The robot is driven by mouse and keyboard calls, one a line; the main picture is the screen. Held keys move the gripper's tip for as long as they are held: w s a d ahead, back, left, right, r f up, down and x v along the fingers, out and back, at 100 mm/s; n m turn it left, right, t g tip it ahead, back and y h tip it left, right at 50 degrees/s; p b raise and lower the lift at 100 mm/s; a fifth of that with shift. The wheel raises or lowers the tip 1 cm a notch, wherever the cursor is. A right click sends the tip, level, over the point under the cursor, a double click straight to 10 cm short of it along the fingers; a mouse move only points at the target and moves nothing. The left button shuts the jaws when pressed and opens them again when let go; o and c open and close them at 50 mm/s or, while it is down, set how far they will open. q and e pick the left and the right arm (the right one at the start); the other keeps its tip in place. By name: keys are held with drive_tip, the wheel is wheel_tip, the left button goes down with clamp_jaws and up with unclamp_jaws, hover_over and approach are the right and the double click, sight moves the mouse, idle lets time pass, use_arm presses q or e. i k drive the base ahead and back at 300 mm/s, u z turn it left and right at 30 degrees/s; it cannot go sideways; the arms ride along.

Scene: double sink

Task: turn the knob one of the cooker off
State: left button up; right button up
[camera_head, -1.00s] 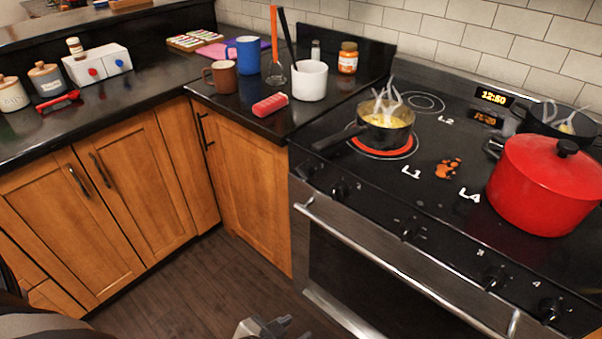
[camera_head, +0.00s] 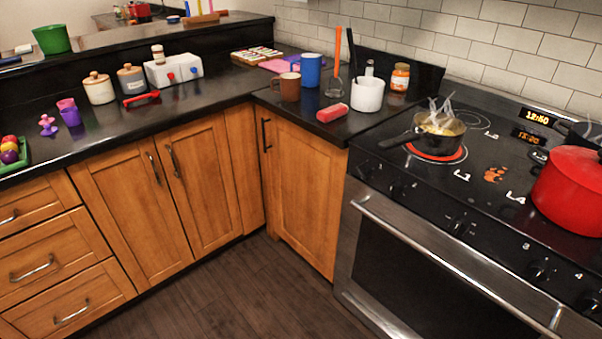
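The cooker (camera_head: 430,205) stands at the right with a row of dark knobs along its sloping front. The number one is not readable here; the numbers 3 and 4 show near the knobs farther right. The burner marked L1 (camera_head: 452,158) glows red under a steaming dark saucepan (camera_head: 440,126), whose handle points left. Neither gripper is in view.
A red pot (camera_head: 570,190) stands on the cooker's right side. The oven handle (camera_head: 440,255) juts out below the knobs. The corner counter (camera_head: 300,110) holds mugs, a white utensil pot (camera_head: 368,94) and a jar. The wooden floor (camera_head: 250,300) before the cabinets is clear.

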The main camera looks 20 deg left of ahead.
sight(364, 171)
drive_tip(key=u, duration=2)
drive_tip(key=i, duration=2.1)
drive_tip(key=z, duration=1.65)
